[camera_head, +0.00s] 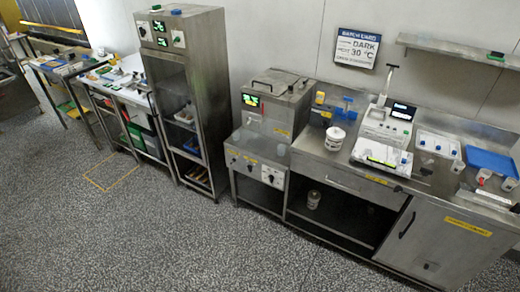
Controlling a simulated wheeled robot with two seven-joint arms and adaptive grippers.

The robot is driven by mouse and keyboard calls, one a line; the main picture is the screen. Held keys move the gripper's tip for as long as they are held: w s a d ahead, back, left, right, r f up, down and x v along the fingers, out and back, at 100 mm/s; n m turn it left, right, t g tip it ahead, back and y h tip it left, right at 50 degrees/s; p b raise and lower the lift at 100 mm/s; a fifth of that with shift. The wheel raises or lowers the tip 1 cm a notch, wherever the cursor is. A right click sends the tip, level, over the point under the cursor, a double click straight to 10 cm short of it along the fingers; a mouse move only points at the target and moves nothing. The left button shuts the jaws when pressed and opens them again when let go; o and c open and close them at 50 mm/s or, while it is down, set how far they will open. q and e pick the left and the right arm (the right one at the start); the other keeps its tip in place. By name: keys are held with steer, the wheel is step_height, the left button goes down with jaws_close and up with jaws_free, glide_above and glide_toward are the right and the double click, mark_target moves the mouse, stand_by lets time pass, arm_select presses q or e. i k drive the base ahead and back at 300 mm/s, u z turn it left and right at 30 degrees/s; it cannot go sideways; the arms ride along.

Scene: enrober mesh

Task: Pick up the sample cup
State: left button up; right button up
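I cannot tell for sure which item is the sample cup. A white lidded tub (335,138) with a dark label stands upright on the steel counter (315,152), left of a white scale-like instrument (384,141). Small cups, one of them reddish (484,176), sit by the blue tray (494,160) at the counter's right end; they are too small to make out. Neither of my grippers shows in this view.
A steel machine (275,105) and a tall cabinet (187,90) stand left of the counter. A wall shelf (460,50) hangs above its right part. The speckled floor (190,245) in front is clear.

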mark_target(281, 148)
steer(key=u, duration=0.65)
steer(key=i, duration=0.9)
steer(key=u, duration=0.55)
steer(key=i, duration=0.85)
steer(key=z, duration=0.75)
steer(key=i, duration=0.8)
steer(key=z, duration=0.8)
